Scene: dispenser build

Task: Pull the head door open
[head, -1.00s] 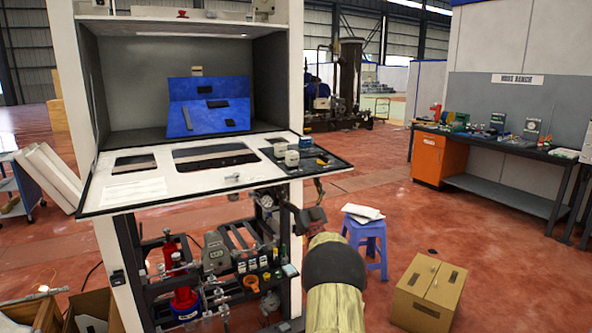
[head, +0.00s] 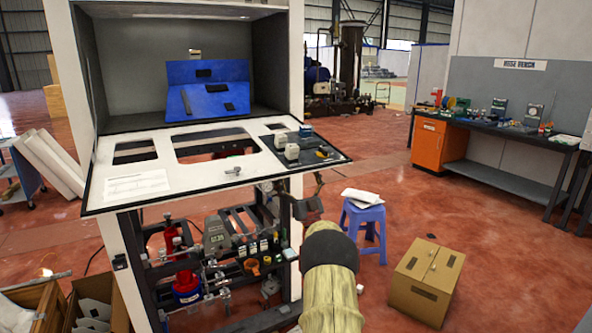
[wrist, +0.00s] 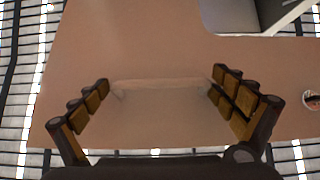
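The head door (head: 150,160) is a white panel with dark edging and rectangular cutouts, folded out from the front of the white cabinet (head: 105,255) in the head view. A small metal handle (head: 233,170) sits near its front edge. In the wrist view a pale beige panel (wrist: 150,50), apparently the door's underside, fills most of the picture.
Pipes, valves and red parts (head: 185,280) fill the frame below the door. A blue stool (head: 364,220) and a cardboard box (head: 427,280) stand to the right. A workbench (head: 495,135) is farther right. The red floor between is mostly clear.

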